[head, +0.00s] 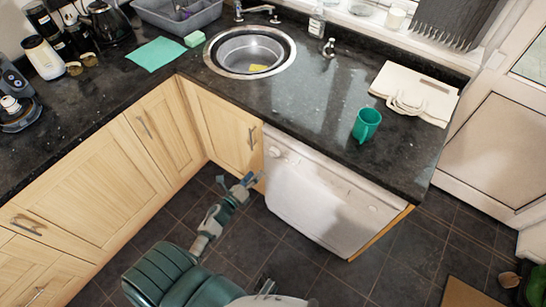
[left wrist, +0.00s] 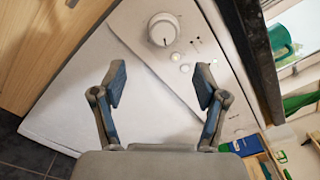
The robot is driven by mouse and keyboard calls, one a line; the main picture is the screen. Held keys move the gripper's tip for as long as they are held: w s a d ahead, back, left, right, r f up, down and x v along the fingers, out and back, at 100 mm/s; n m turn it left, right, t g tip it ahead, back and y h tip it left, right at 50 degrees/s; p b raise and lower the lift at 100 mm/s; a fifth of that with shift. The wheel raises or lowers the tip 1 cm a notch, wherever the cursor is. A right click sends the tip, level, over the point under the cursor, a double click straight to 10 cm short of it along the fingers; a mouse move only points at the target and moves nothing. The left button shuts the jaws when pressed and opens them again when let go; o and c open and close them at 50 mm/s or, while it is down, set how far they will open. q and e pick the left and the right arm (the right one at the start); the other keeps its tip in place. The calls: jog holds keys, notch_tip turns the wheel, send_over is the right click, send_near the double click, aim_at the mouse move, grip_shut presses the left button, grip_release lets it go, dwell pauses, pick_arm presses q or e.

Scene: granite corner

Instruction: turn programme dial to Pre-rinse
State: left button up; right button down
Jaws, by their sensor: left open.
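The programme dial (left wrist: 164,29) is a round white knob with a dark pointer mark on the white dishwasher's (head: 325,200) front. In the left wrist view it lies beyond my open fingers, apart from them. In the head view the dial (head: 275,151) is small, at the upper left of the dishwasher front. My left gripper (head: 238,183) is below and left of it. It also shows in the left wrist view (left wrist: 160,82), open with nothing between its fingers. Programme labels are too small to read. My right gripper does not show clearly.
The dark worktop (head: 320,115) overhangs the dishwasher. A green mug (head: 366,124) stands near its edge. Wooden cupboards (head: 225,120) meet the dishwasher on the left. The tiled floor (head: 290,250) in front is largely clear. Small buttons (left wrist: 180,62) sit near the dial.

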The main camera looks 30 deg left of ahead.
aim_at(272, 156)
pick_arm(q)
jog(key=w, duration=0.3)
jog(key=w+d, duration=0.1)
jog(key=w, duration=0.6)
jog(key=shift+w+d+r, duration=0.1)
jog(key=shift+d, duration=0.2)
jog(key=shift+w+a, duration=0.3)
jog(key=shift+w, duration=0.05)
jog(key=shift+c, duration=0.3)
